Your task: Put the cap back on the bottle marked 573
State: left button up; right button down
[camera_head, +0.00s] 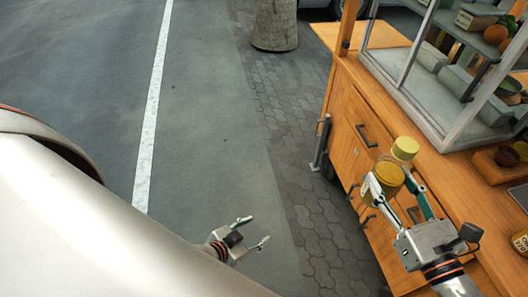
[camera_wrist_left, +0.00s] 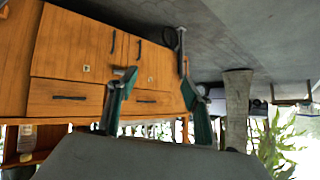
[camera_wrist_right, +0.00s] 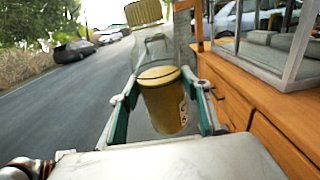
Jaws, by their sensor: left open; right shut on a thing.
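My right gripper (camera_head: 391,183) is shut on a glass bottle (camera_head: 386,174) with amber contents, in the air beside the wooden cart. The right wrist view shows the bottle (camera_wrist_right: 162,98) between the fingers, slightly tilted, with clear glass above the contents. A label edge (camera_wrist_right: 183,112) shows, but no number is readable. My left gripper (camera_head: 252,234) is open and empty, low over the pavement, well left of the bottle.
The wooden cart (camera_head: 456,190) with drawers stands at the right. A glass case (camera_head: 425,75) with goods is on its top. A yellow object with keys (camera_head: 520,242) lies near the right edge. The pavement between the grippers is clear.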

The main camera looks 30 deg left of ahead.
pick_arm(q)
jog(key=shift+s+a+r+n, duration=0.1)
jog(key=shift+s+a+n, duration=0.1)
jog(key=shift+s, duration=0.3)
jog(key=shift+s+a+r+n, duration=0.1)
jog(key=shift+s+a, duration=0.05)
jog(key=shift+s, duration=0.35)
jog(key=shift+f, duration=0.1)
pick_arm(e)
jog(key=shift+r, duration=0.2)
jog(key=d+f+m+t+h, duration=0.1)
jog(key=d+m+t+h, duration=0.3)
jog(key=d, duration=1.4)
jog(key=m+h, duration=0.4)
jog(key=h, duration=0.3)
jog(key=shift+s+f+h, duration=0.2)
jog(key=shift+h, duration=0.1)
jog(key=shift+d, duration=0.1)
